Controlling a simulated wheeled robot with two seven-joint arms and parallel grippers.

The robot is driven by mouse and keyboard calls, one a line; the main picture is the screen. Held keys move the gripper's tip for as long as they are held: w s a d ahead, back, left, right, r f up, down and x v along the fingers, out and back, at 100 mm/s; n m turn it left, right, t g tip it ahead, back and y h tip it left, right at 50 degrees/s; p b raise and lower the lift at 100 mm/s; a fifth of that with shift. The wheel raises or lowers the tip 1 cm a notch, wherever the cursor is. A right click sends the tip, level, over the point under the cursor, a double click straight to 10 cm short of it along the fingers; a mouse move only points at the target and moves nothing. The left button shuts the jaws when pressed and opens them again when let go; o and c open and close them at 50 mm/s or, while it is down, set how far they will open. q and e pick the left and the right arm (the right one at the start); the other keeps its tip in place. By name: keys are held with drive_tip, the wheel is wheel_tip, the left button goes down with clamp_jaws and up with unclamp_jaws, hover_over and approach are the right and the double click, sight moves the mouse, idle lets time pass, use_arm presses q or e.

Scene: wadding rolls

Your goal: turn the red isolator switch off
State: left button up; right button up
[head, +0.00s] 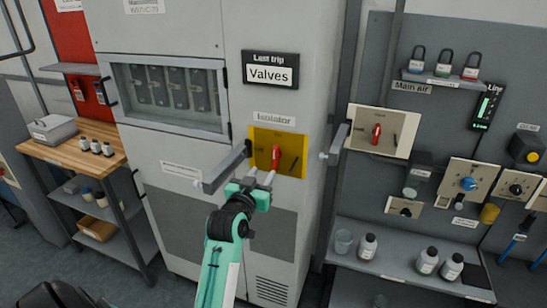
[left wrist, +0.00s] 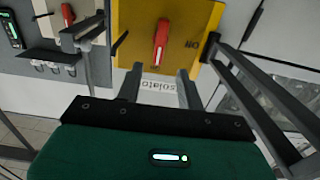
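The red isolator switch handle (head: 275,158) stands roughly upright on a yellow plate (head: 293,143) on the grey cabinet, under a label reading "Isolator" (head: 274,119). In the left wrist view the red handle (left wrist: 161,42) and yellow plate (left wrist: 138,22) appear upside down, beyond the fingertips. My left gripper (head: 260,177) is just below the handle in the head view. Its two fingers are apart with nothing between them in the left wrist view (left wrist: 159,78). They look clear of the handle. My right gripper is not in view.
Grey bars jut out left (head: 226,168) and right (head: 338,143) of the yellow plate. A similar red handle (head: 376,133) sits on a cream plate under "Main air". A bottle shelf (head: 395,264) is lower right, and a wooden-topped bench (head: 70,151) stands left.

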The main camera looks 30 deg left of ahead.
sight(274, 157)
use_arm(q)
drive_tip(key=p+x, duration=0.1)
drive_tip(key=x, duration=0.7)
drive_tip(key=shift+w+p, duration=0.25)
drive_tip(key=shift+p, duration=0.15)
drive_tip(key=shift+w+a, duration=0.1)
drive_tip(key=shift+w, duration=0.3)
clamp_jaws()
